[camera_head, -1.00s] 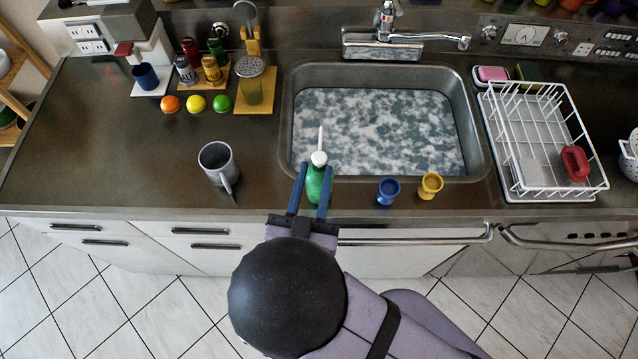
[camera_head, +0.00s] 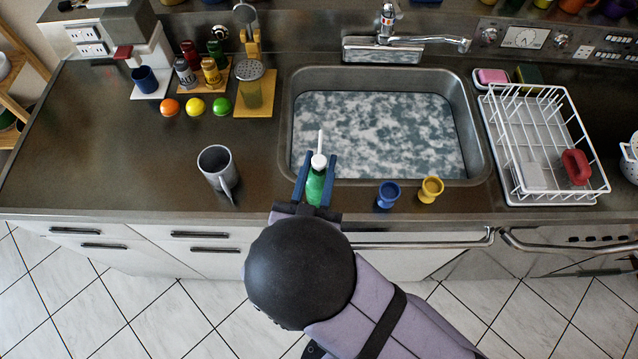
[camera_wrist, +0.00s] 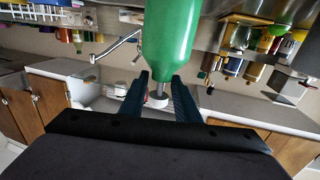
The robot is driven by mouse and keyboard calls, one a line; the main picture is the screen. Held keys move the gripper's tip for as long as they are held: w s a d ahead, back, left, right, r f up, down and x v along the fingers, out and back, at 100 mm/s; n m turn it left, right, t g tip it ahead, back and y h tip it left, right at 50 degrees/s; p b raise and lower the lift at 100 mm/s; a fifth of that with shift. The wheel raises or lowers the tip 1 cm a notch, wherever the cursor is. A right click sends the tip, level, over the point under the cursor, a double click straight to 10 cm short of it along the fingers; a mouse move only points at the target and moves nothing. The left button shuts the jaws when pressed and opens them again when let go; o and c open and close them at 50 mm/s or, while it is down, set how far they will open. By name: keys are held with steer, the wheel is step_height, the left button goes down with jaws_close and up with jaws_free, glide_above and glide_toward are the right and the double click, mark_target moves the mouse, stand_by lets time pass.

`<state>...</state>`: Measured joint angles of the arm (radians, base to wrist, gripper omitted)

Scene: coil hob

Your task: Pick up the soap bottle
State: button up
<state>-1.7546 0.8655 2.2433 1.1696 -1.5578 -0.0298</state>
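The soap bottle (camera_head: 316,188) is green with a white pump top and stands upright at the counter's front edge, just before the sink. My gripper (camera_head: 320,163) is at the bottle, with one blue finger on each side of it. The fingers look open, and I cannot see clearly whether either one touches the bottle. In the wrist view, the green bottle (camera_wrist: 168,40) appears upside down, its white pump between my two dark fingers (camera_wrist: 161,76). Part of the bottle's lower body is hidden by my gripper in the head view.
A grey mug (camera_head: 216,168) stands to the left. A blue cup (camera_head: 388,194) and a yellow cup (camera_head: 431,189) stand close to the right. The sink (camera_head: 480,150) lies behind, and a white dish rack (camera_head: 515,170) is further right.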

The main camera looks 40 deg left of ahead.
jaws_close()
stand_by(1.5)
